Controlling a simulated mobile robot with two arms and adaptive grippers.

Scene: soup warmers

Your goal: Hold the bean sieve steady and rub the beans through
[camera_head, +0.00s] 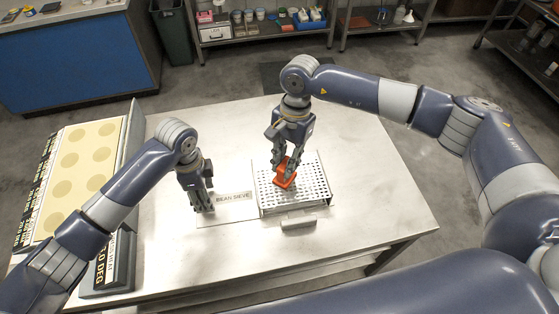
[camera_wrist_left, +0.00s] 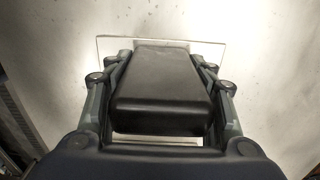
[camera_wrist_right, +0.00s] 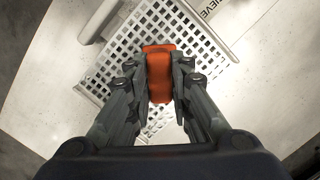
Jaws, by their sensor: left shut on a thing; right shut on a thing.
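The bean sieve (camera_head: 314,192) is a perforated metal tray on the steel table, beside a plate lettered BEAN SIEVE (camera_head: 234,197). The sieve also shows in the right wrist view (camera_wrist_right: 205,45). My right gripper (camera_head: 283,170) is shut on an orange-red block (camera_head: 284,180), which is at the sieve's perforated top; the right wrist view shows the block (camera_wrist_right: 159,75) between the fingers. My left gripper (camera_head: 204,207) is at the left end of the label plate. It is shut on a black handle (camera_wrist_left: 160,90), seen in the left wrist view. No beans can be made out.
A warmer unit with round marks (camera_head: 78,160) stands at the table's left. A pale bar (camera_head: 298,223) lies at the sieve's front edge. The table (camera_head: 370,200) is clear to the right of the sieve. A blue counter (camera_head: 80,65) and shelves (camera_head: 265,32) stand behind.

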